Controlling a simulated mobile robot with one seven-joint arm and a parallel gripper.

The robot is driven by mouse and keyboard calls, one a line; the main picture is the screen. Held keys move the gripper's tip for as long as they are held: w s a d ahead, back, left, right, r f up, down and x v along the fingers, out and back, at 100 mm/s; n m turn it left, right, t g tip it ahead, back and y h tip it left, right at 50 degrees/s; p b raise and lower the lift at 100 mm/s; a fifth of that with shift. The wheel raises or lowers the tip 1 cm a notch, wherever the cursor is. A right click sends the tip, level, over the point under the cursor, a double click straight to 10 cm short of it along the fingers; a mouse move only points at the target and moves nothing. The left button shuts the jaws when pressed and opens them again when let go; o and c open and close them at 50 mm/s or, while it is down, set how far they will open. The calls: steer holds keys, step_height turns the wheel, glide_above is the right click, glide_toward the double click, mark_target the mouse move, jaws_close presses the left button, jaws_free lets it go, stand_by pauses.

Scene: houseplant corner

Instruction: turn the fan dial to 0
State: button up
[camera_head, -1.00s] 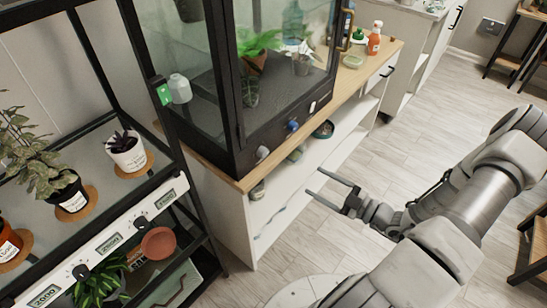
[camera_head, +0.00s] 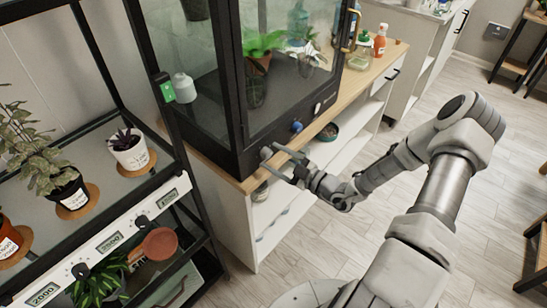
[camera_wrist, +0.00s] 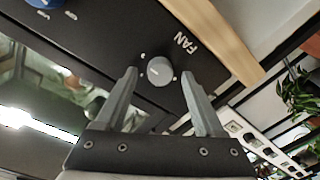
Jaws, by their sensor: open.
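The fan dial (camera_wrist: 159,70) is a round grey knob on a black panel, with the word FAN printed beside it in the wrist view. In the head view the dial (camera_head: 265,153) is at the lower front of the black glass cabinet. My gripper (camera_head: 272,160) is open at the dial. In the wrist view the fingers of my gripper (camera_wrist: 159,80) stand on either side of the knob, with a visible gap on each side. The small marks around the dial are too blurred to read, so its setting cannot be told.
A blue knob (camera_head: 296,127) sits on the same panel, right of the dial in the head view. The cabinet stands on a wooden counter (camera_head: 376,72) over open white shelves. A black plant rack (camera_head: 120,232) with dials and displays is at the left.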

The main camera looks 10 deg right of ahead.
steer(key=shift+w+a, duration=0.25)
steer(key=shift+w, duration=0.05)
jaws_close()
